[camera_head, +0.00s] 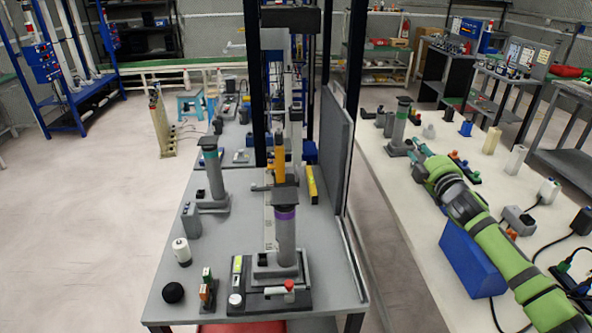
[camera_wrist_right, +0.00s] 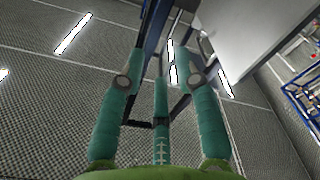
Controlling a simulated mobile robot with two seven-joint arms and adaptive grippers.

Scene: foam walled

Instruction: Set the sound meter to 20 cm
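A yellow upright device (camera_head: 279,155), which looks like the sound meter, stands at the middle of the grey table, behind a purple-banded grey column (camera_head: 286,235). Its lower part is partly hidden by the column's top. A pale scale strip (camera_head: 268,235) with small dark numbers runs along the table towards it; I cannot read the meter's position on it. My right gripper (camera_head: 422,150) is over the white table on the right, away from the meter. In the right wrist view its teal fingers (camera_wrist_right: 160,85) are spread with nothing between them. My left gripper is not in view.
A grey foam panel (camera_head: 334,140) edges the grey table's right side. A green-banded column (camera_head: 209,165), white cylinder (camera_head: 181,251) and black ball (camera_head: 173,292) stand at left. Another column (camera_head: 400,125) and a blue box (camera_head: 468,258) are near my right arm.

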